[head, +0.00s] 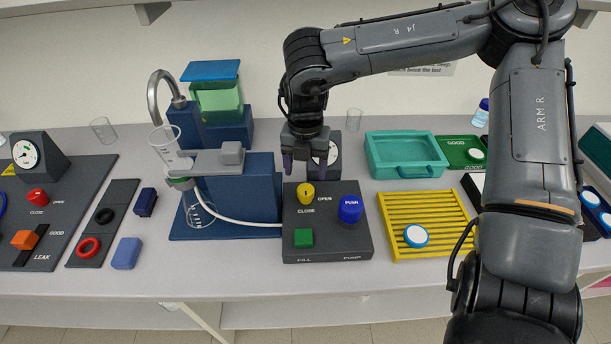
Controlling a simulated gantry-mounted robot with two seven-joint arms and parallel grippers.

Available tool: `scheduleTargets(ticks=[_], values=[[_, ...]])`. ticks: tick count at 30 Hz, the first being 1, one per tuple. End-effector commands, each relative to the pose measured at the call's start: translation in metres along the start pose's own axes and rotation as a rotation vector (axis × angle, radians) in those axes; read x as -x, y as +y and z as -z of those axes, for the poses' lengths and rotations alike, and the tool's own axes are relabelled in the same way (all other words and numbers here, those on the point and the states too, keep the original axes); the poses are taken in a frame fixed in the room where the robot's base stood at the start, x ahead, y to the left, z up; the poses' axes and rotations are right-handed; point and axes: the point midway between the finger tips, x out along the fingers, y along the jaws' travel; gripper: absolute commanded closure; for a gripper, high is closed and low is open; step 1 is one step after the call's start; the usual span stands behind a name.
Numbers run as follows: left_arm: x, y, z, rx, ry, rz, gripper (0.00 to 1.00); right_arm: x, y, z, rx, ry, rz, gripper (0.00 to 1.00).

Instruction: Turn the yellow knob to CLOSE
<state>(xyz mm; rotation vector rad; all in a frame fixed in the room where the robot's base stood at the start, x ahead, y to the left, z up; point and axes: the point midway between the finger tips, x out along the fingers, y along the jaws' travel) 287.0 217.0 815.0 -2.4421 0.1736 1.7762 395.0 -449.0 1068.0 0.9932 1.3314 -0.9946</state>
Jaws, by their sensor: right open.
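The yellow knob (306,194) stands at the back left of a dark grey control panel (335,240). The word OPEN is printed to its right and CLOSE just below it. Which way the knob points is too small to tell. My right gripper (306,168) hangs downward over the back of the panel, just above and behind the knob in the picture. Its two dark fingers are spread apart with nothing between them. Whether they reach down beside the knob cannot be told. My left gripper is not in view.
A gauge (327,153) stands behind my right gripper. A blue rig with a clear vessel (172,150) stands left, its white tube near the panel. A yellow rack (425,222) lies right.

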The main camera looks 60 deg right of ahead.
Motion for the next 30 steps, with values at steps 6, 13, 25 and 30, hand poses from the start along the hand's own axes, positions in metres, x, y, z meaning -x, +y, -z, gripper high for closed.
scheduleTargets(ticks=[6, 13, 25, 30], values=[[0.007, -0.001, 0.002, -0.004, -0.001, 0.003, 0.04, 0.032, 0.000, 0.000, -0.002, -0.001, -0.001, 0.29], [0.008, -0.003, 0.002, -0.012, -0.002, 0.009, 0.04, 0.042, 0.000, 0.000, 0.000, 0.001, -0.001, 0.29], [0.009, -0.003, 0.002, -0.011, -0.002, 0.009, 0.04, 0.043, 0.000, 0.000, -0.001, 0.001, 0.000, 0.29], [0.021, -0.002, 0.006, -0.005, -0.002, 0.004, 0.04, 0.056, 0.000, 0.000, -0.001, 0.001, -0.001, 0.29]])
